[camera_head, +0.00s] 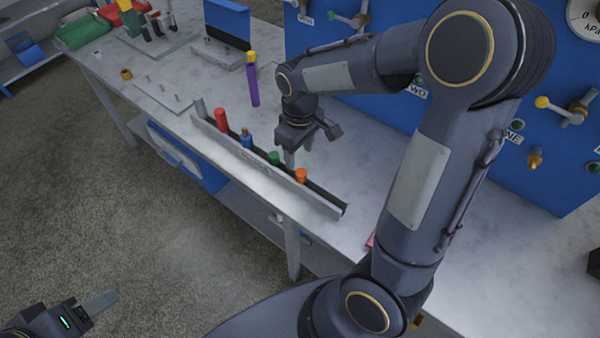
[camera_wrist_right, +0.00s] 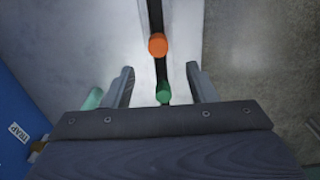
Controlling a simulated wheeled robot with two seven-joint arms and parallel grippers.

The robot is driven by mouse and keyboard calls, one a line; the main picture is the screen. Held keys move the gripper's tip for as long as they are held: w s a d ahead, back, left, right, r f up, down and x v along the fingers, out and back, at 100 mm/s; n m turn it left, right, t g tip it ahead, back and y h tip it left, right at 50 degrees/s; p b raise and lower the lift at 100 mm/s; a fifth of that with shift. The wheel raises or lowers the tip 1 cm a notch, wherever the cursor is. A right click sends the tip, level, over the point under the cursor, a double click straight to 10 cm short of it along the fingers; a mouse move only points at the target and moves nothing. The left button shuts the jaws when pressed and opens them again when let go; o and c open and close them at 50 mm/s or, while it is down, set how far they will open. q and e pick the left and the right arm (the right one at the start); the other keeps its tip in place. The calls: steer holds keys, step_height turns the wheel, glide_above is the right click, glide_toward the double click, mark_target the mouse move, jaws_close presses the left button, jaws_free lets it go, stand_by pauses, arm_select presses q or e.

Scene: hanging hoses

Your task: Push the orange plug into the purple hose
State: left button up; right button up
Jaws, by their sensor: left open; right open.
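The orange plug (camera_head: 301,175) stands at the near right end of a row of plugs in a narrow rack on the bench. It also shows in the right wrist view (camera_wrist_right: 158,45), beyond my fingertips. The purple hose (camera_head: 255,88) hangs upright behind the rack, with a yellow part (camera_head: 251,58) at its top. My right gripper (camera_head: 296,150) points down just behind the orange plug. In the right wrist view its fingers (camera_wrist_right: 160,78) are apart, with a green plug (camera_wrist_right: 163,93) visible between them. My left gripper (camera_head: 103,303) is open at the lower left, away from the bench, partly out of frame.
The rack (camera_head: 255,166) also holds red (camera_head: 220,119), blue (camera_head: 246,138) and green (camera_head: 273,158) plugs. A blue panel (camera_head: 560,155) with valves and a gauge rises behind the bench. My right arm crosses the right half.

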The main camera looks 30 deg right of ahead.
mark_target(301, 172)
step_height(301, 172, down, 8)
steer(key=shift+s+d+f+p, duration=0.1)
steer(key=shift+d+p, duration=0.05)
steer(key=shift+p, duration=0.3)
steer(key=c, duration=1)
steer(key=shift+r, duration=0.2)
steer(key=shift+c, duration=0.2)
